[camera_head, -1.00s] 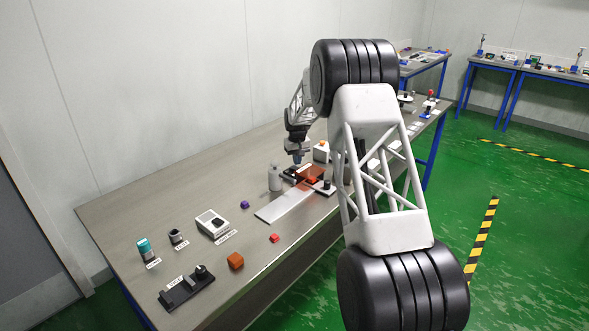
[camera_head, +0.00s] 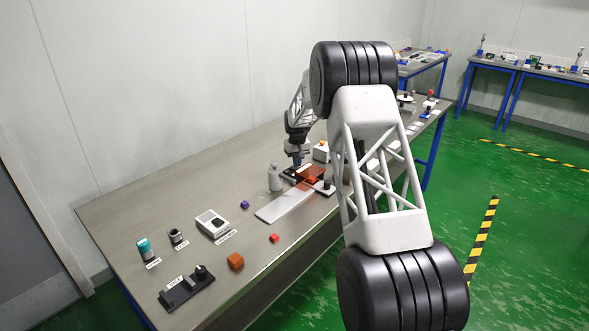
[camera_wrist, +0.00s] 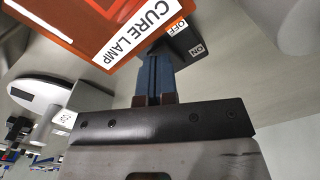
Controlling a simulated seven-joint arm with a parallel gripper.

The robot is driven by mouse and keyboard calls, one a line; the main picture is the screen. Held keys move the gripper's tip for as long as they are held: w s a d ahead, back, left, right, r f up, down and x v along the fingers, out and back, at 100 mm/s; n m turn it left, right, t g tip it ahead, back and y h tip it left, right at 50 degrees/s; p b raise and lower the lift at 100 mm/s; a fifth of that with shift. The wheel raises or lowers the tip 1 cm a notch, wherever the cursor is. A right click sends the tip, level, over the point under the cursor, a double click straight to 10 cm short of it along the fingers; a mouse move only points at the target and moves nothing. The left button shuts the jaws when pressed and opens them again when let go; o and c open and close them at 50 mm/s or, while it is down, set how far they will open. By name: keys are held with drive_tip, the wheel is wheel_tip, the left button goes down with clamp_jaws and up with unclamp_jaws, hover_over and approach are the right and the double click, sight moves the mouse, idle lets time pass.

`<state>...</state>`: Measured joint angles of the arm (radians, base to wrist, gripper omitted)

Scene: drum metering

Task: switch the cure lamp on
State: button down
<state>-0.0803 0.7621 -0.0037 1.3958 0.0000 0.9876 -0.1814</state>
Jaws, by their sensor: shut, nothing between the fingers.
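The cure lamp has an orange translucent hood (camera_head: 310,174) on the bench in the head view. In the wrist view the hood (camera_wrist: 50,22) fills the top left, with a white "CURE LAMP" label (camera_wrist: 128,25) along its edge. Beside the label is a dark switch block (camera_wrist: 181,43) with "OFF" and "ON" tags, ON at the right. My gripper (camera_wrist: 155,58) is shut and empty, its blue fingertips at the near left side of the switch block. The fingers hide part of the block, and I cannot tell its setting or whether they touch it. My gripper (camera_head: 297,162) is small in the head view.
A grey bottle (camera_head: 275,178) stands just left of the lamp, and a pale plate (camera_head: 285,207) lies in front. A white box (camera_head: 321,151) stands behind. Small cubes and a white device (camera_head: 212,222) are farther left.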

drive_tip(key=shift+f, duration=0.85)
idle(0.8)
drive_tip(key=shift+r, duration=0.1)
drive_tip(key=shift+r, duration=3.4)
